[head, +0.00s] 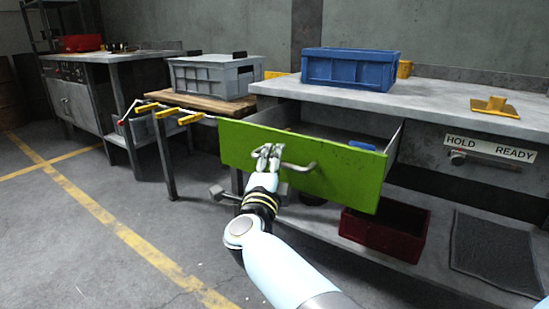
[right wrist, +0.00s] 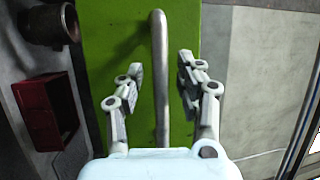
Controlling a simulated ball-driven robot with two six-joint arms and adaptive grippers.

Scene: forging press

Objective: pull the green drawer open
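The green drawer (head: 335,175) stands pulled out from the grey workbench, and its inside shows behind the front panel. Its bent metal handle (head: 302,167) is on the front panel. In the right wrist view the handle (right wrist: 160,100) runs between the fingers of my right gripper (right wrist: 160,80). The fingers are apart, with a gap visible on both sides of the bar, so the gripper is open around the handle and not clamped. In the head view my right gripper (head: 268,157) is in front of the panel's left half. My left gripper is not in view.
A blue crate (head: 350,69) and a yellow holder (head: 495,107) stand on the bench top. A dark red bin (head: 385,237) is on the lower shelf. A grey crate (head: 213,77) sits on a table to the left. The floor at left is clear.

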